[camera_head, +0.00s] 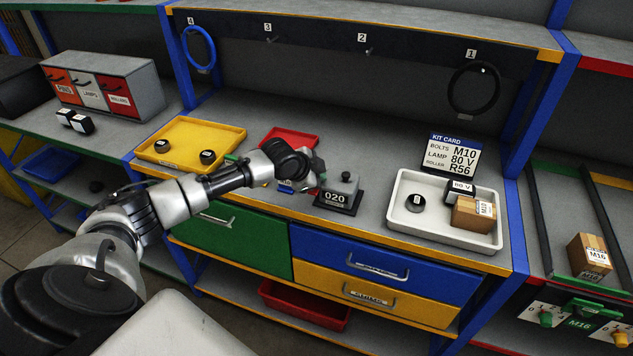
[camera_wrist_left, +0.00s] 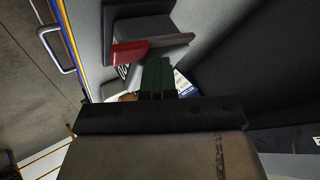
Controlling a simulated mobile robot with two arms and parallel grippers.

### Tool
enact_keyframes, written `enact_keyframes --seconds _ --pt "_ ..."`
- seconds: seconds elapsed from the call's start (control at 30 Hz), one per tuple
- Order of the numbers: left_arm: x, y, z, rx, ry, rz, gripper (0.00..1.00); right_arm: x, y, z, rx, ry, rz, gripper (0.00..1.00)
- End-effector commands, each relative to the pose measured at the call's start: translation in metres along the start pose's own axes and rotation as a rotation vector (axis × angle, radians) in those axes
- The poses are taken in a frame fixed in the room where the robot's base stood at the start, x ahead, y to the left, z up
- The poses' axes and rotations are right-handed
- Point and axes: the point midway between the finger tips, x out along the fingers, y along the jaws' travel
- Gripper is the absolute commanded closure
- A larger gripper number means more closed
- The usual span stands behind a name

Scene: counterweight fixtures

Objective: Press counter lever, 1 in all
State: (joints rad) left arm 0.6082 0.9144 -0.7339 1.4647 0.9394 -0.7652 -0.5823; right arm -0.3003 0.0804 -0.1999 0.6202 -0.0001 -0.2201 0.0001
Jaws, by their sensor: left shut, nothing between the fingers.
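The counter (camera_head: 336,198) is a small grey box on a dark base at the middle of the bench, and its display reads 020. In the left wrist view the counter (camera_wrist_left: 158,45) shows close up with a red lever (camera_wrist_left: 128,52) on its side. My left gripper (camera_head: 317,176) is at the left of the counter, shut and empty. Its green fingers (camera_wrist_left: 157,77) are close together near the red lever. I cannot tell whether they touch it. The lever is mostly hidden in the head view. My right gripper is not in view.
A yellow tray (camera_head: 223,132) with black rollers and a red tray (camera_head: 291,136) lie to the left. A white tray (camera_head: 452,233) with a roller, lamp box and carton stands to the right, before a kit card (camera_head: 453,152). Drawers (camera_head: 235,244) lie below the bench edge.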

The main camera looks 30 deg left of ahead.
Motion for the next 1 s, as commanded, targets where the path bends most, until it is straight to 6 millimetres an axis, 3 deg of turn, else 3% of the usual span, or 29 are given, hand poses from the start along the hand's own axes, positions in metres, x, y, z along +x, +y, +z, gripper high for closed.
enact_keyframes --seconds 0.2,1.0 --pt "0.007 0.011 0.008 0.000 -0.017 0.020 1.00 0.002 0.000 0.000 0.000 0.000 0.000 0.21" --pt "0.016 0.018 0.014 -0.004 -0.018 0.024 1.00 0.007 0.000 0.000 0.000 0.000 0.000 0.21"
